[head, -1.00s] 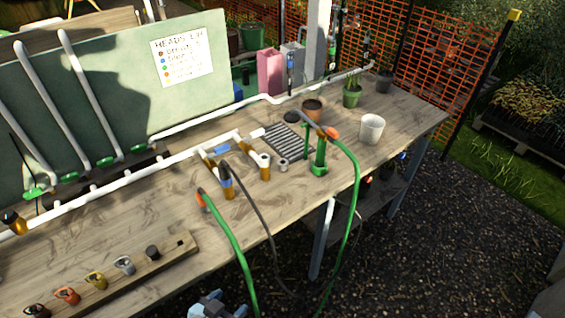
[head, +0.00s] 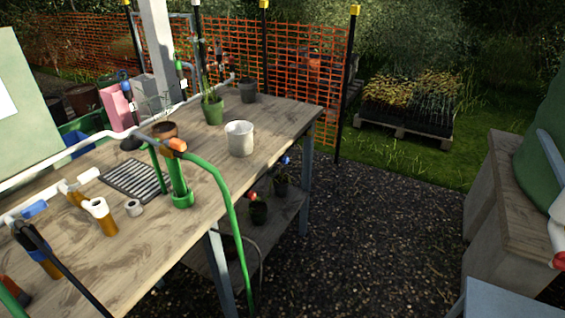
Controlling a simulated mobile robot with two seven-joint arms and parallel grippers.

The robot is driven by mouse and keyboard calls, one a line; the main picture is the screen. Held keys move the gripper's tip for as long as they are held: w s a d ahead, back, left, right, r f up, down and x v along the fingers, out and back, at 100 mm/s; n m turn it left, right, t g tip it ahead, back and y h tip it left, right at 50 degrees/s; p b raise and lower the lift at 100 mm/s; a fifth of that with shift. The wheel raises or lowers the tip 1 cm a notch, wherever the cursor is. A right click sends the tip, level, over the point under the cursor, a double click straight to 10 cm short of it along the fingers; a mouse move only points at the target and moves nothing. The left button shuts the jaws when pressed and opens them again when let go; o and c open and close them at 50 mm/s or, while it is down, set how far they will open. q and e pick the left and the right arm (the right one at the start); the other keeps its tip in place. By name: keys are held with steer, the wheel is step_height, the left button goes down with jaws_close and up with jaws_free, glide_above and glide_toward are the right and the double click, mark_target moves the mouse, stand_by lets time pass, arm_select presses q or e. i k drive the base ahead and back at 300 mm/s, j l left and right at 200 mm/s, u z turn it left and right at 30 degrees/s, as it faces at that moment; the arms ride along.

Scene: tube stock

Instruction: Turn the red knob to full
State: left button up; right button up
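A red knob-like part (head: 559,260) shows at the right edge, at the end of a white fitting below a green rounded tank (head: 550,160). It is cut off by the frame, so I cannot tell its setting. A smaller red piece (head: 252,196) shows among the pots under the bench, too small to make out. Neither of my grippers is in view.
The wooden bench (head: 225,170) runs along the left with a white pot (head: 239,138), a green stand (head: 180,190) and a green hose (head: 232,220). A wooden cabinet (head: 490,190) stands at right. Dark gravel (head: 370,220) between them is open.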

mark_target(252, 195)
steer(key=i+l+u, duration=0.1)
steer(key=l, duration=0.25)
steer(key=i+l, duration=0.2)
steer(key=l, duration=0.15)
steer(key=i+l+u, duration=0.15)
steer(key=l, duration=0.2)
steer(key=u, duration=1.6)
